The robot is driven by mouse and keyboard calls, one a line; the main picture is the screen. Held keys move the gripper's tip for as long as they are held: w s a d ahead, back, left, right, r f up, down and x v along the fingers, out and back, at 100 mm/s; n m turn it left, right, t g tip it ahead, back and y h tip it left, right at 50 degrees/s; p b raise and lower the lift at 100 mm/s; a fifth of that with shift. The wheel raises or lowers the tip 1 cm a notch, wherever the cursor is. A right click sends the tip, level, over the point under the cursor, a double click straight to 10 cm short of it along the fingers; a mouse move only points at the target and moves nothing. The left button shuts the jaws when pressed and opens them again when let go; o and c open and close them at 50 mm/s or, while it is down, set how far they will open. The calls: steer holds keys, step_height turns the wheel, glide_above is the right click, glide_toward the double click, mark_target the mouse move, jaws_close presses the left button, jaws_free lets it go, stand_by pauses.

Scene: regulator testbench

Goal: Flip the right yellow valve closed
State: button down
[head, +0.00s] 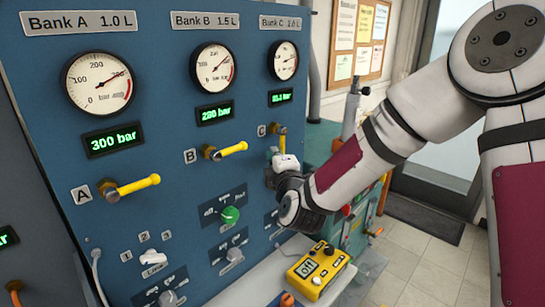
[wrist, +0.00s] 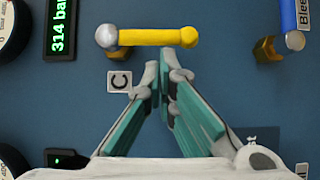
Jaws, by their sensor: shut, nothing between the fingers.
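The right yellow valve is the one by the label C (wrist: 119,80) on the blue panel. Its yellow handle (wrist: 158,37) lies across the top of the wrist view, with a metal hub at its left end and a round knob at its right end. In the head view the yellow handle (head: 281,142) is small and partly hidden by my gripper. My gripper (wrist: 165,72) is shut and empty, its fingertips together just below the handle in the wrist view. Whether the tips touch the handle I cannot tell.
Valve A (head: 133,186) and valve B (head: 228,150) have similar yellow handles to the left. A blue handle (wrist: 289,15) is at the upper right of the wrist view. A yellow meter (head: 318,271) sits on the ledge below.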

steer(key=shift+w+b, duration=0.1)
steer(key=shift+b, duration=0.25)
steer(key=shift+d+f+b, duration=0.1)
steer(key=shift+f+b, duration=0.05)
steer(key=shift+b, duration=0.3)
